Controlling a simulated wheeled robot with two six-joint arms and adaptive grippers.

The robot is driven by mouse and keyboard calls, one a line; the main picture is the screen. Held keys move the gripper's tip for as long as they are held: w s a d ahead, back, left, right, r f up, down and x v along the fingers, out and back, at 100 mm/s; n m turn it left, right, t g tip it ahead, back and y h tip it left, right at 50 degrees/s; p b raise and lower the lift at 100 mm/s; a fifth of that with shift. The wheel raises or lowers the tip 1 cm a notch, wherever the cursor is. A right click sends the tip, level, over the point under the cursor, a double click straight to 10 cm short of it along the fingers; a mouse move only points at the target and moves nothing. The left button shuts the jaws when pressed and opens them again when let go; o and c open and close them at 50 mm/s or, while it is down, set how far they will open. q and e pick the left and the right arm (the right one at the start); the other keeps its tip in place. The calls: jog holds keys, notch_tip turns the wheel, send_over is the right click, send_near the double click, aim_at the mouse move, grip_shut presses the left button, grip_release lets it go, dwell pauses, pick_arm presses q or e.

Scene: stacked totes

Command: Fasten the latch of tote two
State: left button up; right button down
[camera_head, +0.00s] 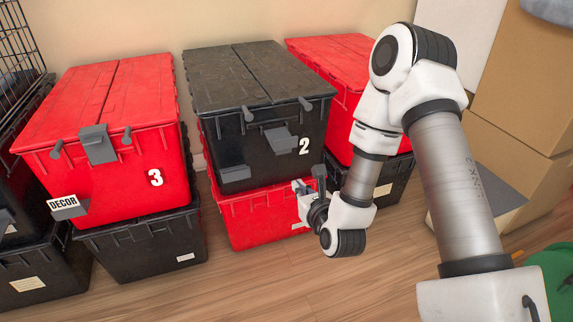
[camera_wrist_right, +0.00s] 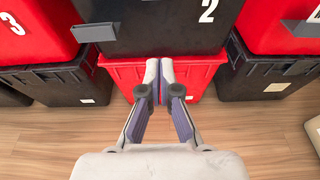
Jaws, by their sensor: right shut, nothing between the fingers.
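Tote two (camera_head: 215,125) is black with a closed two-part lid and a white "2" on its front. Its grey latch (camera_head: 281,139) sticks outward from the upper front, between two dark knobs under the lid rim. In the right wrist view the lower front of tote two (camera_wrist_right: 150,38) shows at the top; the latch is out of that view. My right gripper (camera_head: 301,188) is shut and empty, low in front of the red tote below tote two. Its fingertips (camera_wrist_right: 160,82) are together in the wrist view. My left gripper is not in view.
Tote two stands on a red tote (camera_head: 250,230). A red tote marked 3 (camera_head: 50,180), its latch (camera_head: 97,144) flat against the front, stands left. Another red tote (camera_head: 345,125) is at right, partly behind my arm. Cardboard boxes (camera_head: 525,110) stand far right. Front floor (camera_head: 230,285) is clear.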

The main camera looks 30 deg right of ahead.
jog(key=b+x, duration=0.4)
jog(key=x, duration=0.6)
notch_tip(320, 180, up, 4)
jog(key=shift+s+f+b, duration=0.1)
jog(key=shift+s+b, duration=0.05)
jog(key=shift+b, duration=0.2)
